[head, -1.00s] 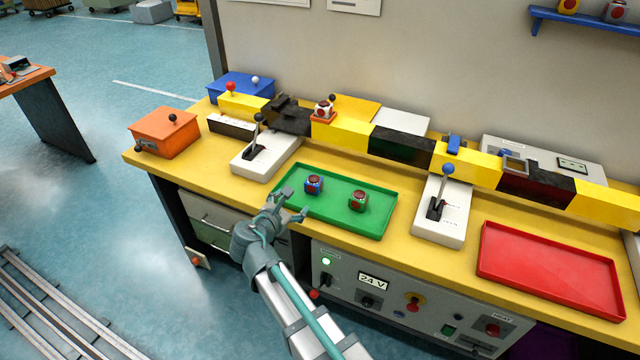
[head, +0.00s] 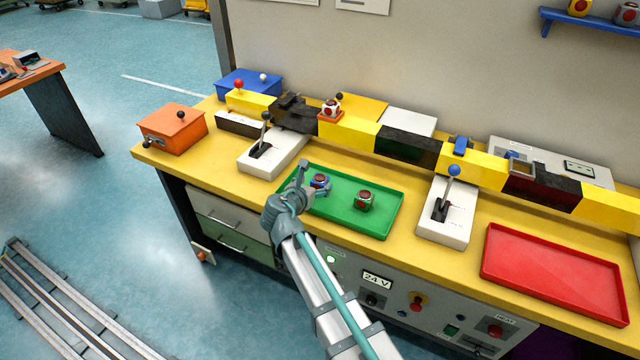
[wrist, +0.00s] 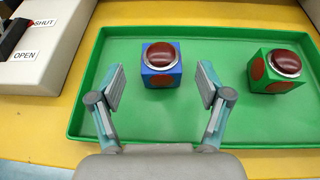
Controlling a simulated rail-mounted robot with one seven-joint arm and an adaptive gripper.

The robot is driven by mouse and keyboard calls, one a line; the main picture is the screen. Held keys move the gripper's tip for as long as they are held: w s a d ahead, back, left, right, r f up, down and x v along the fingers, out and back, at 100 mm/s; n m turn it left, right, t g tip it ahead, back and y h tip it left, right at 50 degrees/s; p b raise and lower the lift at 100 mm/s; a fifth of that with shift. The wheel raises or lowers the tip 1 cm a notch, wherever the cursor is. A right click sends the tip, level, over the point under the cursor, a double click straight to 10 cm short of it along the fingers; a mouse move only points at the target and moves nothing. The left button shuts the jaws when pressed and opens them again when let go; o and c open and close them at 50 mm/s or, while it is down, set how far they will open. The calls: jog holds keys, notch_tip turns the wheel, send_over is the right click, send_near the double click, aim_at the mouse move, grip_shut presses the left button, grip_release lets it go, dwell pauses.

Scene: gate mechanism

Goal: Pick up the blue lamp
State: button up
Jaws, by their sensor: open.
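The blue lamp (wrist: 161,68) is a small blue cube with a dark red dome on top and red round marks on its sides. It stands upright in the green tray (wrist: 185,133), left of the green lamp (wrist: 277,73). In the head view the blue lamp (head: 320,184) is partly covered by my gripper (head: 304,186). In the wrist view my gripper (wrist: 161,98) is open and empty. Its fingers are either side of the line to the blue lamp, which appears just beyond and between their tips. I see no contact.
A white lever box (head: 272,152) with SHUT and OPEN labels stands left of the tray. Another lever box (head: 446,212) and an empty red tray (head: 552,270) are to the right. A yellow-black barrier beam (head: 360,132) runs behind. The green lamp is close by on the right.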

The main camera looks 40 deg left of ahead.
aim_at(318, 182)
jog(key=x, duration=0.4)
jog(key=shift+w+f+p, duration=0.15)
jog(key=shift+w+p, duration=0.15)
jog(key=shift+p, duration=0.1)
jog(key=c, duration=1.4)
